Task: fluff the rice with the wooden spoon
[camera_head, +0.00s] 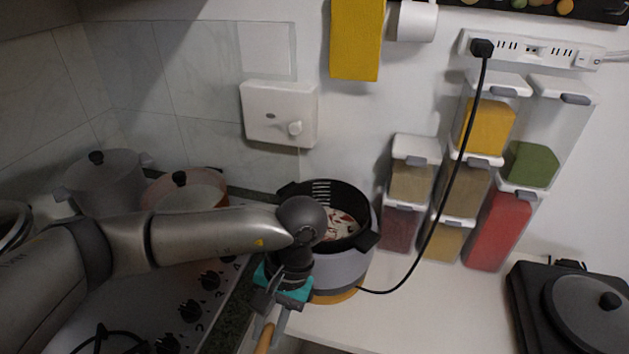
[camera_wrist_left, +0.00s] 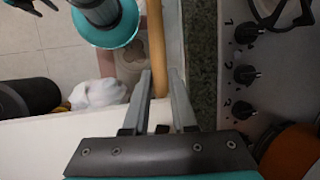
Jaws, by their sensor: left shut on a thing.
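My left gripper (camera_head: 270,308) is shut on the wooden spoon (camera_head: 264,340), in front of the rice cooker and low at its left side. In the left wrist view the spoon's light wooden shaft (camera_wrist_left: 156,45) runs up from between the two grey fingers (camera_wrist_left: 160,105). The spoon's far end is out of the picture. The rice (camera_head: 343,226), white with red bits, lies in the open black pot of the grey rice cooker (camera_head: 345,272). My left arm hides part of the cooker's left side.
A stove (camera_head: 190,310) with knobs is at left, with a grey pot (camera_head: 105,180) and a reddish pot (camera_head: 190,190) behind my arm. Spice dispensers (camera_head: 410,190) stand right of the cooker. A black cable (camera_head: 447,200) hangs down to the counter. A lidded pan (camera_head: 590,315) sits far right.

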